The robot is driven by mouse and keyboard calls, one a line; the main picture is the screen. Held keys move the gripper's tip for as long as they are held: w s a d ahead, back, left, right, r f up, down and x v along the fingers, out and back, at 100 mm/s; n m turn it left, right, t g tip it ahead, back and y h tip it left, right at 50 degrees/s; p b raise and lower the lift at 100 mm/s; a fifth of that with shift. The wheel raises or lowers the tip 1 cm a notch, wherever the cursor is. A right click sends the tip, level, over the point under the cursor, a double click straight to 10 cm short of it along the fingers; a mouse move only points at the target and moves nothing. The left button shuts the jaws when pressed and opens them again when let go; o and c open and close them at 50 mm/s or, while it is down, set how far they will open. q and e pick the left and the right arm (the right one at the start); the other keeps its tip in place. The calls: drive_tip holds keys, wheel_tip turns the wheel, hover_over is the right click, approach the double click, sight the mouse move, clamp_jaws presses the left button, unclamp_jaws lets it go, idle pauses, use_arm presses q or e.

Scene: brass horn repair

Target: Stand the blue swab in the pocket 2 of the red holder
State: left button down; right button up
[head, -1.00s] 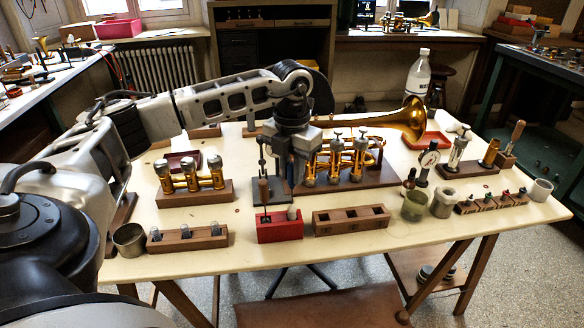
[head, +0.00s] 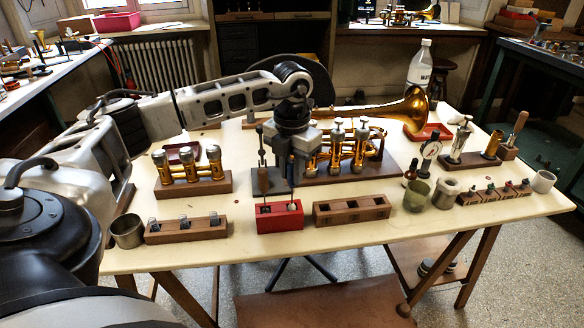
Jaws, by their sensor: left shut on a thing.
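The red holder (head: 280,217) stands near the table's front edge, left of centre, with dark pockets in its top. A pale, rounded tip (head: 293,206) shows at its right-hand pocket; I cannot tell whether it is inside or just above. My left gripper (head: 290,183) points down just above and behind the holder. It is shut on the slim blue swab, which is mostly hidden by the fingers and hard to make out. My right gripper is out of view.
A wooden block with square pockets (head: 351,210) stands close right of the holder. A wooden rack with small glass pieces (head: 186,229) and a metal cup (head: 127,231) are left. Brass valves on a board (head: 193,181) and a horn (head: 405,117) lie behind.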

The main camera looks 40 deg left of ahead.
use_arm(q)
drive_tip(key=shift+f, duration=0.3)
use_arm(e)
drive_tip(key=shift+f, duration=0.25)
use_arm(q)
drive_tip(key=c, duration=1.2)
unclamp_jaws()
drive_tip(key=shift+c, duration=0.2)
wheel_tip(320, 180, up, 16)
drive_tip(key=shift+p, duration=0.45)
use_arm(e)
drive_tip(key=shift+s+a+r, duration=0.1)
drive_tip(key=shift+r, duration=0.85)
